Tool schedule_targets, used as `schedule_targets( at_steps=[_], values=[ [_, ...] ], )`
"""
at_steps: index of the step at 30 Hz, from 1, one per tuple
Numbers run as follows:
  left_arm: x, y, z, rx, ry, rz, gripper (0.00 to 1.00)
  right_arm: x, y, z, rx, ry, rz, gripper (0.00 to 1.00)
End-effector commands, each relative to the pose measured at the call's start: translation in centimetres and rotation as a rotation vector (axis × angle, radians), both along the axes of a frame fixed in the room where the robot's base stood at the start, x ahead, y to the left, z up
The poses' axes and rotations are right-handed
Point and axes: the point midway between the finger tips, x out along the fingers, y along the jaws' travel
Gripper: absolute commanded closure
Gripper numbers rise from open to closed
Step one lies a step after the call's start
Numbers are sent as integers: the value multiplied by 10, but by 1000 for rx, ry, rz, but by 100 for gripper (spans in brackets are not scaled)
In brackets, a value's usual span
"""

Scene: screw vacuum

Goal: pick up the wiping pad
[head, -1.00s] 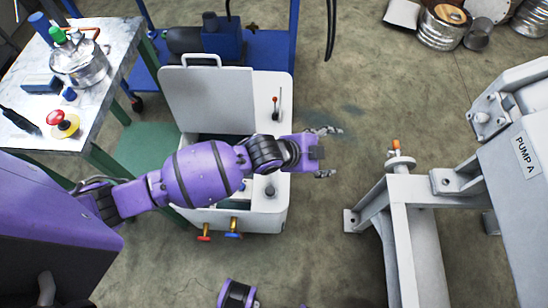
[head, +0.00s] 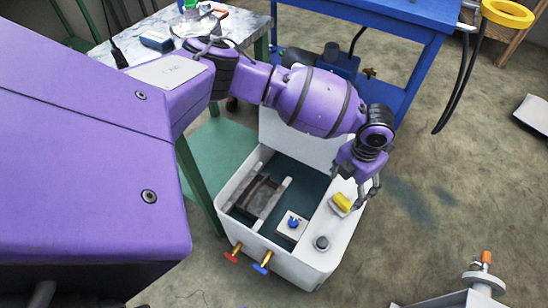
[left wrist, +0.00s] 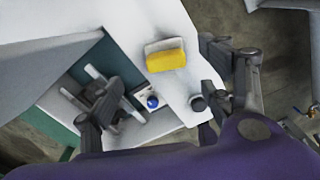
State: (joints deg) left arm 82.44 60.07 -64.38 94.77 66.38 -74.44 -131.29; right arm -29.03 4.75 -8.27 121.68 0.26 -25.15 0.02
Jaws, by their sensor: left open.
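The wiping pad, a small block with a yellow face and a whitish part (head: 341,202), lies on the white rim of the open machine box. It also shows in the left wrist view (left wrist: 166,60), at upper centre. My left gripper (head: 367,192) hangs from above beside the pad, on its right in the head view. In the left wrist view its fingers (left wrist: 160,90) are spread wide, with the pad lying ahead in the gap between them. The gripper is open and empty. My right gripper is not in view.
The white box (head: 318,262) has an open cavity with a blue knob (head: 293,223). A dark round cap (head: 321,243) stands on the rim near the pad. Red and blue valves (head: 262,268) stick out in front. A blue bench (head: 415,14) and a cluttered table (head: 250,22) stand behind.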

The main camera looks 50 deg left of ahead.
Motion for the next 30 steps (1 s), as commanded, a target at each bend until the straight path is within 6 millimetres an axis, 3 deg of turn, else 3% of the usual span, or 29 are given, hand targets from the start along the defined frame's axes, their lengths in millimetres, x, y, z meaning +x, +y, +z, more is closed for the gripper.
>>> schedule_targets(
  at_steps=[11,19,27,30],
  values=[
    [-3,-3,-37,-1,1,-16,27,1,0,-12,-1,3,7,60],
    [-8,-7,-77,-2,1,-12,27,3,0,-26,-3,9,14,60],
    [-7,-7,-78,-2,-1,-12,29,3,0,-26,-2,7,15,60],
    [-7,-7,-78,-2,-2,-12,42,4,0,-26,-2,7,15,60]
  ],
)
